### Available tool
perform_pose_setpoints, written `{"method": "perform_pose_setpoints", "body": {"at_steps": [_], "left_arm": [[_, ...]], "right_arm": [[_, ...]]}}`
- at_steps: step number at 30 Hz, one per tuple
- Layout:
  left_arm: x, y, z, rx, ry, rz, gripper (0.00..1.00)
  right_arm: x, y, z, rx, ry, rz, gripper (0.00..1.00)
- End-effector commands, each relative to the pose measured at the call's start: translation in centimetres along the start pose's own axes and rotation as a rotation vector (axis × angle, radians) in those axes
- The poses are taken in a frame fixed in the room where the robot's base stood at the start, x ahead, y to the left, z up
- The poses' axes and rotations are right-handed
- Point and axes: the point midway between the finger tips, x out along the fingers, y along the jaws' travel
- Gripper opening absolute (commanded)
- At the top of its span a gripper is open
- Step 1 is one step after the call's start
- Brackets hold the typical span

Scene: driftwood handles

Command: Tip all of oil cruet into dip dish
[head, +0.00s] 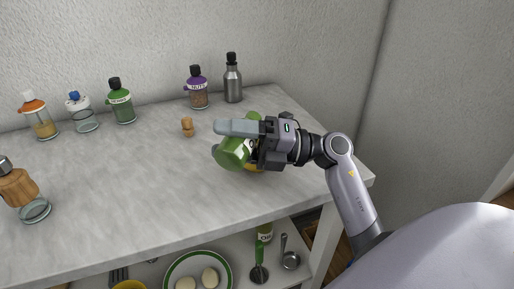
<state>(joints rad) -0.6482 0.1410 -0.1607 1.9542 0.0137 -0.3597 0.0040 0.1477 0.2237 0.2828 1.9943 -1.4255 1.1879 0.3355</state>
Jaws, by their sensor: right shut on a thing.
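My right gripper (242,138) reaches in from the right over the pale counter and is shut on a green vessel (234,154), which looks like the oil cruet. The vessel is tilted well over, with its wide end toward the lower left. Its neck and mouth are hidden by the gripper. A small yellowish patch (258,168) shows just below the gripper. I cannot tell whether it is the dip dish, its contents or oil. No dip dish shows clearly. My left gripper is not in view.
A cork stopper (187,127) stands left of the gripper. A purple-labelled bottle (197,88), a steel bottle (232,80) and a green bottle (121,103) stand along the back. A glass jar (35,210) is at the left. The counter's middle is clear. A plate (168,278) sits on the shelf below.

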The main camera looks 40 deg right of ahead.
Motion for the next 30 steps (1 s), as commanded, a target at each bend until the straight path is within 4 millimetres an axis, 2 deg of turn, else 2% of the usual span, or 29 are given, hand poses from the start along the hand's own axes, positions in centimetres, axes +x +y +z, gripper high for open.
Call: {"method": "perform_pose_setpoints", "body": {"at_steps": [30], "left_arm": [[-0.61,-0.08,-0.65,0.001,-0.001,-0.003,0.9]], "right_arm": [[-0.09,-0.22,0.11,0.124,-0.036,0.052,0.25]]}}
